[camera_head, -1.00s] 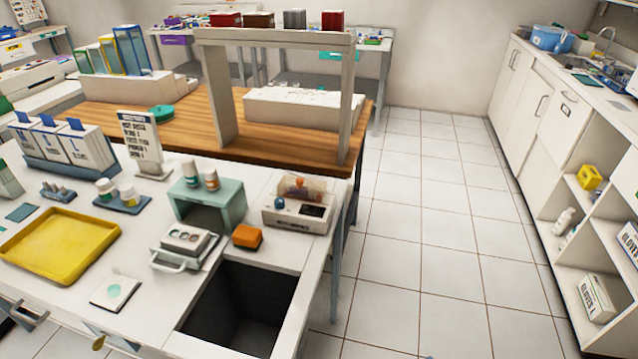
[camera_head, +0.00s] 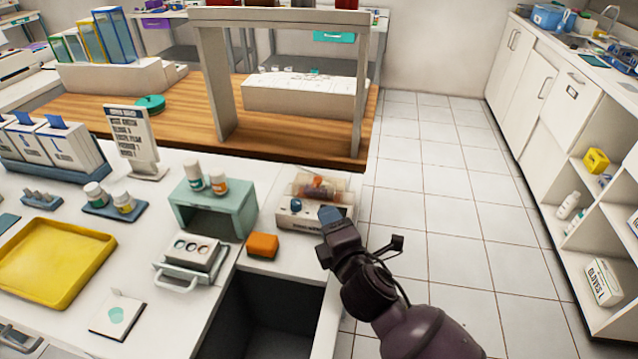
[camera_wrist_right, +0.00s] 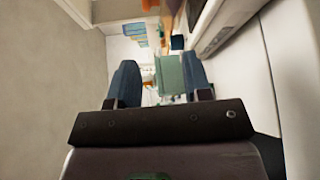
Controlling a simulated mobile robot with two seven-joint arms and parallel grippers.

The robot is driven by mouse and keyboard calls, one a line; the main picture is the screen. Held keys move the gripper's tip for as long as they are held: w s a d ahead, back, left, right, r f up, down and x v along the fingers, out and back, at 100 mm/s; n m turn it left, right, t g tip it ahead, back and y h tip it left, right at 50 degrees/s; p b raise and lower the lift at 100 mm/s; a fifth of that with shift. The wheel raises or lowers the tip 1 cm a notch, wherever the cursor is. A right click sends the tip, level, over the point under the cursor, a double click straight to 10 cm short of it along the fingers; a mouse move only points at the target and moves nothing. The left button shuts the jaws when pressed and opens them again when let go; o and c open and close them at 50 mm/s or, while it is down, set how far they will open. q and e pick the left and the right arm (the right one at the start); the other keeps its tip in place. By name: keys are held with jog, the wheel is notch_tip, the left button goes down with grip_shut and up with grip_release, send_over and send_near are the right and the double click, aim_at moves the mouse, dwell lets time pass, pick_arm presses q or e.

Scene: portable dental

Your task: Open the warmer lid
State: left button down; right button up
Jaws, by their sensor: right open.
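A small white unit with round wells on top and a front handle (camera_head: 188,262) stands in front of the green open-fronted stand (camera_head: 212,208). A white device with a clear lid (camera_head: 300,213) stands to the right; its lid looks down over an orange-brown part. I cannot tell for sure which one is the warmer. My right gripper (camera_head: 336,222) is in front of the white device's right side and hides part of it. In the right wrist view its two blue fingers (camera_wrist_right: 160,84) are apart with nothing held between them. My left gripper is not in view.
An orange block (camera_head: 262,246) sits between the two units. A dark open recess (camera_head: 262,318) lies in the counter in front. A yellow tray (camera_head: 55,262), bottles and a sign stand (camera_head: 136,140) are to the left. The floor at right is clear.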

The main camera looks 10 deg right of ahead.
aim_at(318, 181)
jog(key=w+n, duration=0.3)
jog(key=n, duration=0.2)
jog(key=w+n+t+h+b, duration=0.1)
jog(key=w+n, duration=0.2)
jog(key=n, duration=0.2)
jog(key=w+a+n+h+b, duration=0.1)
jog(key=w+n, duration=0.3)
jog(key=shift+r+n+t, duration=0.3)
jog(key=shift+r+n, duration=0.05)
jog(key=shift+n, duration=0.05)
jog(key=shift+w+r+h, duration=0.15)
jog(key=shift+w+h, duration=0.25)
jog(key=shift+w, duration=0.3)
grip_shut()
